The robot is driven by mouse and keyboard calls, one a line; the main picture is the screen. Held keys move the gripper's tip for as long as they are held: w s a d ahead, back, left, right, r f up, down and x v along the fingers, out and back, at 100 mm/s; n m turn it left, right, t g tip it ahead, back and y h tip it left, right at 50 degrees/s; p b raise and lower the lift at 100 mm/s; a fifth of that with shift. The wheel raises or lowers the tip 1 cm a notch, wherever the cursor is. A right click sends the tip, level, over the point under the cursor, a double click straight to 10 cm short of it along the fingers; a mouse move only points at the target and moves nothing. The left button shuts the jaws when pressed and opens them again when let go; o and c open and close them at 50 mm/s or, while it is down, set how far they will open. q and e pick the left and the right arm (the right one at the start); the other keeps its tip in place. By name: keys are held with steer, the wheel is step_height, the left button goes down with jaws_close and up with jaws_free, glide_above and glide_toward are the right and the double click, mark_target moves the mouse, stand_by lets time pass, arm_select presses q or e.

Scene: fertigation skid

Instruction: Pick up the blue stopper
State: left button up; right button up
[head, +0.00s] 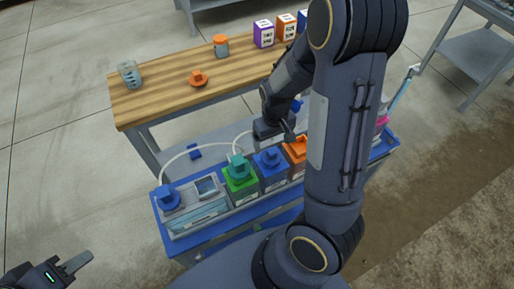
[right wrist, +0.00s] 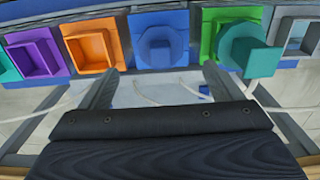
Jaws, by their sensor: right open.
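A blue stopper (head: 270,158) sits upright in the top of a blue tank (head: 273,178) on the skid. In the right wrist view the blue stopper (right wrist: 160,47) stands ahead of my open right gripper (right wrist: 160,76), centred between its fingers and beyond their tips. The fingers look empty. In the head view my right gripper (head: 287,131) is just behind the tank row, partly hidden by my arm. My left gripper (head: 66,266) is at the bottom left, far from the tanks; its jaw opening is unclear.
A green tank with a teal stopper (head: 239,167) and an orange tank (head: 297,148) flank the blue one. A white unit with a blue cap (head: 167,198) stands at the left end. Pale hoses arch behind. The wooden bench (head: 160,100) holds jars and boxes.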

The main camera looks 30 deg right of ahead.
mark_target(272, 151)
step_height(272, 151, down, 7)
steer(key=shift+f+b, duration=0.15)
steer(key=shift+b, duration=0.3)
steer(key=shift+c, duration=0.3)
steer(key=c, duration=1)
